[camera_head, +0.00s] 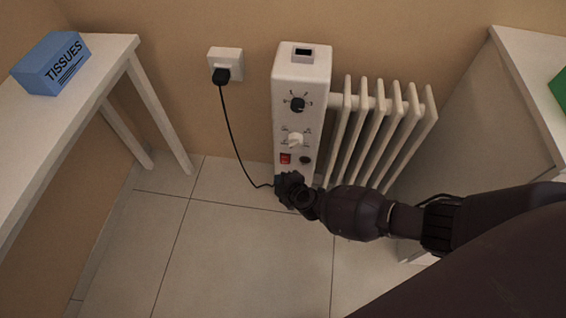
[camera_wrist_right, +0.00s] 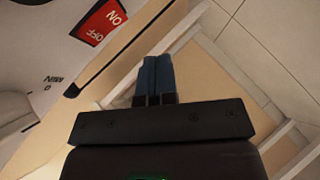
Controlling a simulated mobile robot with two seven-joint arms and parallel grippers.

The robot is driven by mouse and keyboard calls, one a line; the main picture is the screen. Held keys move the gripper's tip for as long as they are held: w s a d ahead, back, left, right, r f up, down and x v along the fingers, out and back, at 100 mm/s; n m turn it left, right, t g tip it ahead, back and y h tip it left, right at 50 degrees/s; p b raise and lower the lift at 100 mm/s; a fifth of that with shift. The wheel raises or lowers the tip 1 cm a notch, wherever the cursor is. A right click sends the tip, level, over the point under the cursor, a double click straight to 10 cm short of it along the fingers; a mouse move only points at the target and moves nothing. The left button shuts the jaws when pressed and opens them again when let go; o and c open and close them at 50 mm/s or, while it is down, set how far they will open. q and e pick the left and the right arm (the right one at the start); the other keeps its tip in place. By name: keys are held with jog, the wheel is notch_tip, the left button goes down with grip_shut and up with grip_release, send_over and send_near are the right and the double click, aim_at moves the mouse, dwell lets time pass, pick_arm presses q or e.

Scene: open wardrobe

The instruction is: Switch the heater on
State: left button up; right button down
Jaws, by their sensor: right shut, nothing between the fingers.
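The white heater (camera_head: 300,75) stands upright against the wall, with a control panel facing me and radiator fins to its right. The panel has a black dial (camera_head: 298,104), a white dial (camera_head: 295,140) and a red switch (camera_head: 286,158) low on the left. In the right wrist view the red switch (camera_wrist_right: 98,22) shows ON and OFF lettering at the upper left. My right gripper (camera_head: 288,184) is at the panel's lower end, just below the switch. In the right wrist view its fingers (camera_wrist_right: 155,80) are together and empty, beside the panel. My left gripper is not in view.
A black plug (camera_head: 221,75) sits in the wall socket (camera_head: 226,60), its cord running down towards the heater's base. A white table (camera_head: 90,75) with a tissue box (camera_head: 52,63) is at the left. White furniture (camera_head: 530,60) stands at the right. The tiled floor in front is clear.

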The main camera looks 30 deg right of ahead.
aim_at(285, 160)
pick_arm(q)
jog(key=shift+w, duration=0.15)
pick_arm(e)
jog(key=shift+w+d+f, duration=0.1)
jog(key=shift+w+d, duration=0.35)
jog(key=shift+w, duration=0.25)
jog(key=shift+w+d+f, duration=0.1)
jog(key=shift+w+d, duration=0.3)
jog(key=shift+w, duration=0.25)
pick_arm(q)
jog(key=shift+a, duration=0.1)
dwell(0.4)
pick_arm(e)
jog(key=shift+w+d, duration=0.1)
jog(key=shift+w, duration=0.05)
dwell(0.4)
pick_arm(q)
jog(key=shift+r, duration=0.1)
pick_arm(e)
jog(key=shift+w+d, duration=0.15)
jog(key=shift+w+d, duration=0.15)
jog(key=shift+w, duration=0.15)
dwell(0.7)
dwell(0.4)
